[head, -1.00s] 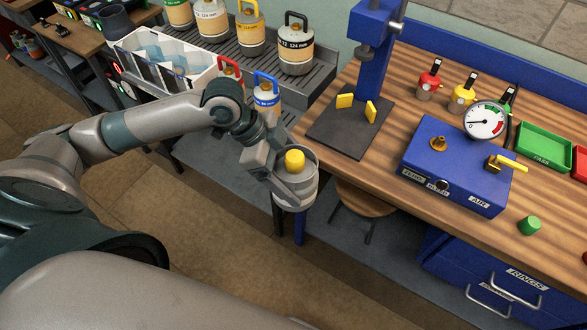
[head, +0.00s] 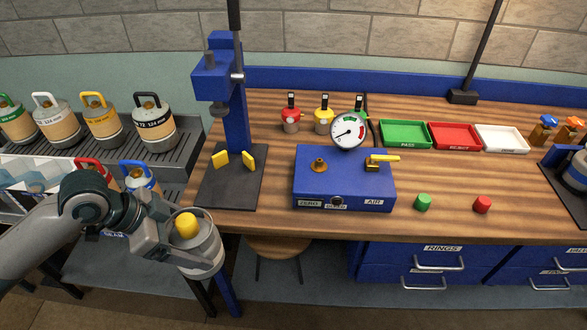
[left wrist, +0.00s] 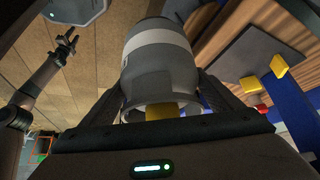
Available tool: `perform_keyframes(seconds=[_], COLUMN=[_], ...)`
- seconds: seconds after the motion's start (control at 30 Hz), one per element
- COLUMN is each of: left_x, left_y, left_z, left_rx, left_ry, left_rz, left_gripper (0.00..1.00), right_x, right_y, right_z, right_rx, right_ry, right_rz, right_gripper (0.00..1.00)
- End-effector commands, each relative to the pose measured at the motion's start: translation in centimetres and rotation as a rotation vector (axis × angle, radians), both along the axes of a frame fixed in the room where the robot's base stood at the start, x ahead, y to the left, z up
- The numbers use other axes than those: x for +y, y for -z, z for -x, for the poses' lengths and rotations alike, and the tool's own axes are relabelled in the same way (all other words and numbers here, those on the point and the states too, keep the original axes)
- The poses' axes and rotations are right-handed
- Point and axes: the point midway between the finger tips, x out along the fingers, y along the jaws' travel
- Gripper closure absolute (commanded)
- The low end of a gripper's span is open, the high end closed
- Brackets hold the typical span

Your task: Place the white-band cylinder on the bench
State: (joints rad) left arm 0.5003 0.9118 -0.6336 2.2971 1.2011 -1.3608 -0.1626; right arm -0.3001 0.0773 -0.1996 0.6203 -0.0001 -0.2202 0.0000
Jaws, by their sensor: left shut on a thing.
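The white-band cylinder (head: 207,240) is grey with a yellow knob on top. My left gripper (head: 203,264) is shut on it and holds it upright in front of the bench's left front corner. In the left wrist view the cylinder (left wrist: 160,70) fills the middle between the fingers, and its white band shows clearly. The wooden bench (head: 440,185) spans the middle and right of the head view. My right gripper (left wrist: 67,38) shows small at the left of the left wrist view, empty, its fingers apart.
A blue press (head: 236,110) with a dark base plate stands at the bench's left. A blue gauge box (head: 340,180) sits beside it. A grey rack (head: 185,135) holds several cylinders.

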Motion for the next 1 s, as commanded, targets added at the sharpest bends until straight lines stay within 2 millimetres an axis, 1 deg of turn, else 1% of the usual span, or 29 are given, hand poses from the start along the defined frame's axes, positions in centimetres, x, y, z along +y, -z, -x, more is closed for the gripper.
perform_keyframes(seconds=[0.03, 0.1, 0.2, 0.3, 0.47, 0.67, 0.7, 1.0], left_x=[-0.1, 0.1, 0.4, 0.8, 1.0, 1.0, 1.0, 1.0], left_y=[0.1, -0.4, -1.3, -2.0, -2.6, -2.6, -2.6, -2.6], left_z=[-0.8, -1.5, -2.4, -2.9, -3.2, -3.2, -3.2, -3.1], left_rx=[-0.009, -0.009, -0.01, -0.007, -0.005, -0.004, -0.005, -0.004], left_ry=[-0.03, -0.081, -0.147, -0.197, -0.229, -0.23, -0.229, -0.228], left_rz=[0.004, 0.005, 0.007, 0.009, 0.009, 0.009, 0.009, 0.009], left_gripper=[0.59, 0.59, 0.59, 0.59, 0.59, 0.59, 0.59, 0.59], right_x=[0.1, 0.2, 0.2, 0.2, 0.1, -0.2, -0.3, -0.5], right_y=[1.5, 2.5, 3.5, 4.2, 4.3, 4.2, 4.2, 4.2], right_z=[0.0, 0.0, 0.0, 0.0, 0.0, 0.0, 0.0, 0.0], right_rx=[0.0, 0.0, 0.0, 0.0, 0.0, 0.001, 0.0, 0.0], right_ry=[0.0, 0.0, 0.0, -0.001, -0.001, -0.002, -0.002, -0.003], right_rz=[-0.001, -0.002, -0.002, -0.002, -0.001, 0.002, 0.003, 0.005], right_gripper=[0.61, 0.61, 0.61, 0.61, 0.61, 0.61, 0.69, 0.69])
